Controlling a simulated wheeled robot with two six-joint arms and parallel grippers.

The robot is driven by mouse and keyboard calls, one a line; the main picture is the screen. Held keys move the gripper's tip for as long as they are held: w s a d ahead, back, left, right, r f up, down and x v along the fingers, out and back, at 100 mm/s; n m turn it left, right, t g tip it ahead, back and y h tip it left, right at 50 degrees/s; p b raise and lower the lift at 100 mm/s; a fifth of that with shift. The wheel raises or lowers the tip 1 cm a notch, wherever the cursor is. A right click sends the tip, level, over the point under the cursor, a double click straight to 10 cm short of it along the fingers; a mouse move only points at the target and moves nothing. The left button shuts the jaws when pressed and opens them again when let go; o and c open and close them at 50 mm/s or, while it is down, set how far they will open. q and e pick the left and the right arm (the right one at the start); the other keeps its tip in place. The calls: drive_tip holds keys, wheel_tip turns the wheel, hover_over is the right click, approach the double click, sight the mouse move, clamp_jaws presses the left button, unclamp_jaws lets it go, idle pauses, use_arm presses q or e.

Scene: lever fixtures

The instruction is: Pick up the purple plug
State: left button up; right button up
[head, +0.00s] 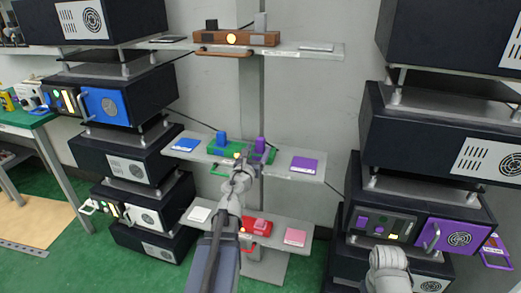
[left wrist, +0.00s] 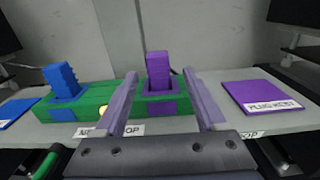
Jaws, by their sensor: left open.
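The purple plug (head: 260,144) stands upright in the purple socket at the right end of the green fixture (head: 228,151) on the middle shelf. In the left wrist view the purple plug (left wrist: 158,68) shows between my fingers, beyond or level with their tips; the exact gap is unclear. My left gripper (head: 245,158) is open and in front of the fixture, with its fingers (left wrist: 161,76) either side of the plug in the picture. I see no grip on it. A purple pad (left wrist: 262,97) marked "PLUG REST" lies to the right.
A blue plug (left wrist: 62,80) stands at the fixture's left end, with a blue pad (head: 186,145) beside it. A shelf above holds a brown fixture (head: 236,38); a lower shelf holds a red one (head: 257,226). Dark cabinet stacks stand on both sides.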

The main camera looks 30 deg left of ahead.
use_arm(q)
drive_tip(key=shift+x, duration=3.9)
drive_tip(key=shift+s+a+f, duration=0.1)
drive_tip(key=shift+s, duration=0.05)
clamp_jaws()
